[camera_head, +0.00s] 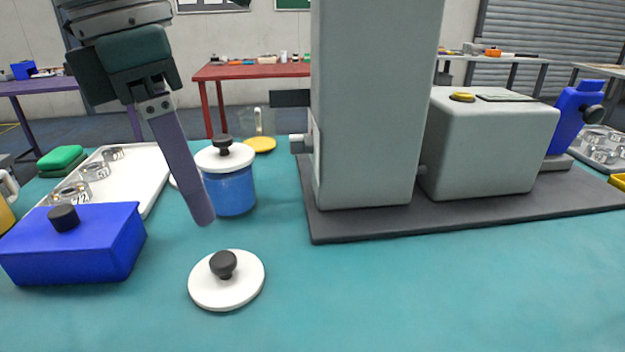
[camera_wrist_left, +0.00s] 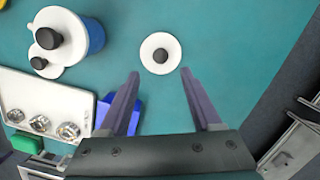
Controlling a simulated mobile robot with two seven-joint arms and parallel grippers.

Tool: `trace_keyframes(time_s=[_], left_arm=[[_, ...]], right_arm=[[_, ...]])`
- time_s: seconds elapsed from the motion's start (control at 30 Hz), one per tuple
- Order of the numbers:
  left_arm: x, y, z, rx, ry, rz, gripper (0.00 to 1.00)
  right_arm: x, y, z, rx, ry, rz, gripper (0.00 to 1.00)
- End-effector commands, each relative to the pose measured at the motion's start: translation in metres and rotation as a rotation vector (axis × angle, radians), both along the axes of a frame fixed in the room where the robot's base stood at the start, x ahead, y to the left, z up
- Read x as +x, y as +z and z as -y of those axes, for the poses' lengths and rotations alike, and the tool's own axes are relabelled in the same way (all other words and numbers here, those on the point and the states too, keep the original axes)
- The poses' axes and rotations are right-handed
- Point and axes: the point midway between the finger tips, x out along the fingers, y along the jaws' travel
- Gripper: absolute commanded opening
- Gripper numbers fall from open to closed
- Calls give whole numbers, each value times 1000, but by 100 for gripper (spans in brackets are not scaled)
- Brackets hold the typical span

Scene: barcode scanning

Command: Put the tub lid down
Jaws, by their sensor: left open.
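A round white lid with a black knob (camera_head: 240,287) lies flat on the teal table, knob up. It also shows in the left wrist view (camera_wrist_left: 149,64), just beyond and between the fingertips, with nothing gripping it. My left gripper (camera_head: 203,218) is open and empty above the table, behind the lid in the head view; its two fingers (camera_wrist_left: 159,73) stand wide apart in the wrist view. A blue tub (camera_head: 232,194) with a white, black-knobbed lid on top stands behind. My right gripper is out of view.
A blue box with a black knob (camera_head: 75,250) stands left, near a white tray of metal rings (camera_head: 148,180). A second small white lid (camera_wrist_left: 47,71) lies beside the tub. A tall grey machine (camera_head: 375,110) stands right. The front table is clear.

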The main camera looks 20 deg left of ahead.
Motion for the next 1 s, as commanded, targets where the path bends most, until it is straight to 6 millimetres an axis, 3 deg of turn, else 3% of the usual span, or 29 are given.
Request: trace_keyframes(time_s=[0.1,0.23,0.77,0.87,0.97,1.0], left_arm=[[-2,19,-1,-1,0,3,65],[-3,29,-2,0,-1,1,65],[-4,31,-1,-4,-3,-1,65],[-6,31,16,-70,-30,0,65],[-12,36,63,-255,-92,-2,65],[-17,42,90,-367,-119,-3,65]], right_arm=[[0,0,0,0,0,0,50],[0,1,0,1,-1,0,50],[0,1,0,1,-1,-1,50],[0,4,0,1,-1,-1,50],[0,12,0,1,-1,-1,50],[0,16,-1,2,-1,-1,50]])
